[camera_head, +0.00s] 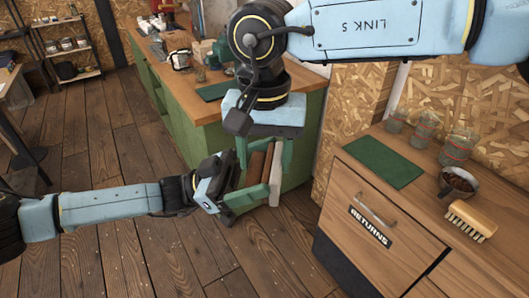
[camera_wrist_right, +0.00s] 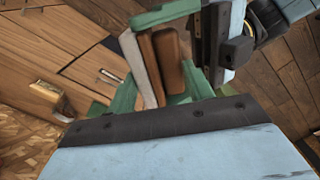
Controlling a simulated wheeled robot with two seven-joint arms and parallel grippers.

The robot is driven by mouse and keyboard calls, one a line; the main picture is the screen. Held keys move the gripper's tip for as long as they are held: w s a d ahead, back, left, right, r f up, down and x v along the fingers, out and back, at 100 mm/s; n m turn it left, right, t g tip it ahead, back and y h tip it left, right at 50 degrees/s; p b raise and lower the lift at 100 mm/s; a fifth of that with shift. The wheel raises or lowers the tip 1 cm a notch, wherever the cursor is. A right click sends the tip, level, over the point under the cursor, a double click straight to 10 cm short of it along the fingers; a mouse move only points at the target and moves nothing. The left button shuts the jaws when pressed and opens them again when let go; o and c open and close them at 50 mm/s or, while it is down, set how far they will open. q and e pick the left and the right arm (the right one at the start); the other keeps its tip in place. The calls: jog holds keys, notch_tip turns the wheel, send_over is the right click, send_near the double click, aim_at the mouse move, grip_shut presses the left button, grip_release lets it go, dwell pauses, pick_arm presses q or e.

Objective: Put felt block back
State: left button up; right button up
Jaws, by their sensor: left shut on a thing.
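A layered block, with brown parts (camera_head: 258,166) and a pale cream slab (camera_head: 276,178), is held up between my two grippers. It shows in the right wrist view as a cream slab (camera_wrist_right: 131,58) beside two brown pieces (camera_wrist_right: 168,62). I cannot tell which part is felt. My left gripper (camera_head: 248,192), with green fingers, comes from the left and is shut on this block. My right gripper (camera_head: 261,156) points down from above. Its green fingers are spread, with the block's upper part between or just behind them; contact is not clear.
A wooden cabinet labelled RETURNS (camera_head: 369,226) stands at right. It carries a bare green mat (camera_head: 384,161), several glass jars (camera_head: 428,128), a cup of beans (camera_head: 458,183) and a brush (camera_head: 471,219). A green counter (camera_head: 195,125) with another mat (camera_head: 214,91) is behind. Floor at left is clear.

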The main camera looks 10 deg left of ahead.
jog(key=shift+c, duration=1.2)
pick_arm(q)
jog(key=o, duration=0.6)
pick_arm(e)
jog(key=shift+c, duration=0.3)
